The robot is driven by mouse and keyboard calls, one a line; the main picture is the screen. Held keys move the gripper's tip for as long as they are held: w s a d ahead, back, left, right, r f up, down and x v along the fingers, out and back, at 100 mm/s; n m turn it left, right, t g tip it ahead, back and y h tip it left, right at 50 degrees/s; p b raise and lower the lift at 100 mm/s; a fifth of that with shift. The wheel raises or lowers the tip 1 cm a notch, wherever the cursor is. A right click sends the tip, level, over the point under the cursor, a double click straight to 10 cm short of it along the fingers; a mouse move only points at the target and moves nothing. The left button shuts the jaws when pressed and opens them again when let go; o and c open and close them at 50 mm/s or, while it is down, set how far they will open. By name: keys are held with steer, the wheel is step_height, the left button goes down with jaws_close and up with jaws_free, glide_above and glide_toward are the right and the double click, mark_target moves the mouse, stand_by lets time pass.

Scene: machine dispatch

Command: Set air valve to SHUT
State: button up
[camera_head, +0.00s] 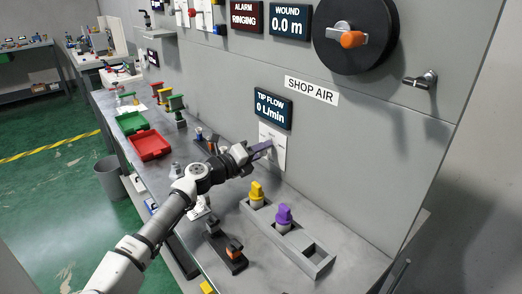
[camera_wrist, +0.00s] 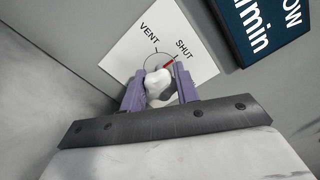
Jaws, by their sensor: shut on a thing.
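The air valve is a small white knob (camera_wrist: 157,84) on a white wall plate (camera_wrist: 132,42) printed VENT and SHUT. A short red mark (camera_wrist: 168,64) beside the knob points toward the SHUT tick. My gripper (camera_wrist: 156,76) has its two purple fingers on either side of the knob, shut on it. In the head view my gripper (camera_head: 264,149) reaches the wall plate (camera_head: 277,155) under the SHOP AIR label (camera_head: 311,90), and it hides the knob there.
The TIP FLOW display (camera_head: 273,110) above the plate reads 0 L/min. Below on the bench (camera_head: 345,265) stands a grey holder (camera_head: 319,262) with a yellow piece (camera_head: 256,192) and a purple piece (camera_head: 284,216). A dark reel (camera_head: 354,28) and a tap (camera_head: 422,80) are on the wall.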

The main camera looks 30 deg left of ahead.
stand_by(0.4)
steer(key=o, duration=1)
steer(key=shift+c, duration=0.2)
steer(key=b+v, duration=0.4)
steer(key=v, duration=0.8)
steer(key=shift+s+a, duration=0.15)
steer(key=shift+s, duration=0.15)
steer(key=shift+s+a, duration=0.15)
steer(key=shift+s, duration=0.35)
